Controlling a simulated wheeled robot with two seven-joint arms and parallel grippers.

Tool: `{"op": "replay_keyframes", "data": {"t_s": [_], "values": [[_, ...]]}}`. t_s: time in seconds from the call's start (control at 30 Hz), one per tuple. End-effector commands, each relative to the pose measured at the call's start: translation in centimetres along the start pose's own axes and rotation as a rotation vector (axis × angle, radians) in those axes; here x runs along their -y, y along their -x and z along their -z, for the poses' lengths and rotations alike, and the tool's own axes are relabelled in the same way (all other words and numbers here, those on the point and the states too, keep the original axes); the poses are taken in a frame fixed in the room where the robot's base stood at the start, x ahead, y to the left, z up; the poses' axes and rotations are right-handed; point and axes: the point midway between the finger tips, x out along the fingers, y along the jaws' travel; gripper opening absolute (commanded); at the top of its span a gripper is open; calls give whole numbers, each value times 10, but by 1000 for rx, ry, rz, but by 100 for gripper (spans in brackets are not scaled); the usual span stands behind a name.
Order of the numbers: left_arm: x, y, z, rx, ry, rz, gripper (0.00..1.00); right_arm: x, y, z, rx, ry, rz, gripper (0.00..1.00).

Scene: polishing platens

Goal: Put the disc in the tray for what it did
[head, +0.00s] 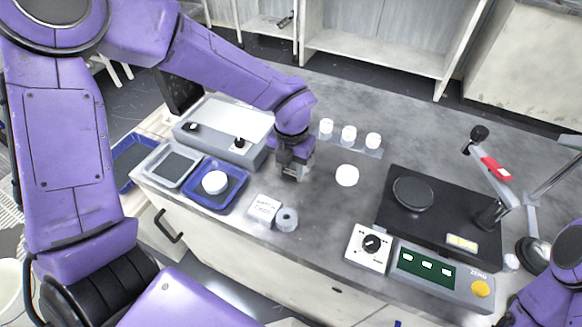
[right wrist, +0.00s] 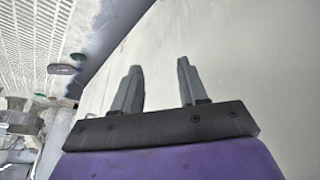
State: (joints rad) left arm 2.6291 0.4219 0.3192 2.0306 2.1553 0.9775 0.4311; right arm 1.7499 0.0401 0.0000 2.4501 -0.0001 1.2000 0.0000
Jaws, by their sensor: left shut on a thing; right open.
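My left gripper (head: 291,176) points down over the worktop, right of the blue tray. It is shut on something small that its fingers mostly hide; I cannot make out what. A white round disc (head: 215,182) lies in the blue tray (head: 197,201). Left of it is a pale tray with a grey floor (head: 172,166), and another blue tray (head: 132,158) lies at the far left. Another white round piece (head: 346,175) lies on the worktop right of the gripper. My right gripper (right wrist: 158,70) is open and empty in the right wrist view.
A black platen machine (head: 412,194) with a lever arm stands at the right, behind a dial box (head: 370,247) and a green display panel (head: 428,265). Several white pieces stand in a rack (head: 366,152) behind. A lettered block (head: 264,208) and grey ring (head: 286,219) lie near the front edge.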

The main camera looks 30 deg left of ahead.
Motion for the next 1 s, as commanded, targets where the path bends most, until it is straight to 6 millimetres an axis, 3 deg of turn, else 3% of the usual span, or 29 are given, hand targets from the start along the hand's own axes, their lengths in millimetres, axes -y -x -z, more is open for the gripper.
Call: {"op": "replay_keyframes", "data": {"t_s": [0.37, 0.4, 0.47, 0.77, 0.87, 1.0], "values": [[0, -6, 0, 2, 0, 1, 5, 0, -3, -1, 0, 0, 0, 43], [0, -6, 0, 2, 0, 1, 49, 0, -2, -1, 0, 0, 0, 43], [0, -5, 0, 2, 0, 0, 68, 0, -2, -1, 0, 0, 0, 43], [0, -3, 0, 2, 0, 0, 68, 0, 0, 0, 0, 0, 0, 43], [0, 8, -1, 3, 2, 2, 68, 0, 2, 1, 0, 0, 0, 43], [1, 43, -1, 7, 2, 4, 68, 0, 7, 3, 0, 0, 0, 43]]}}
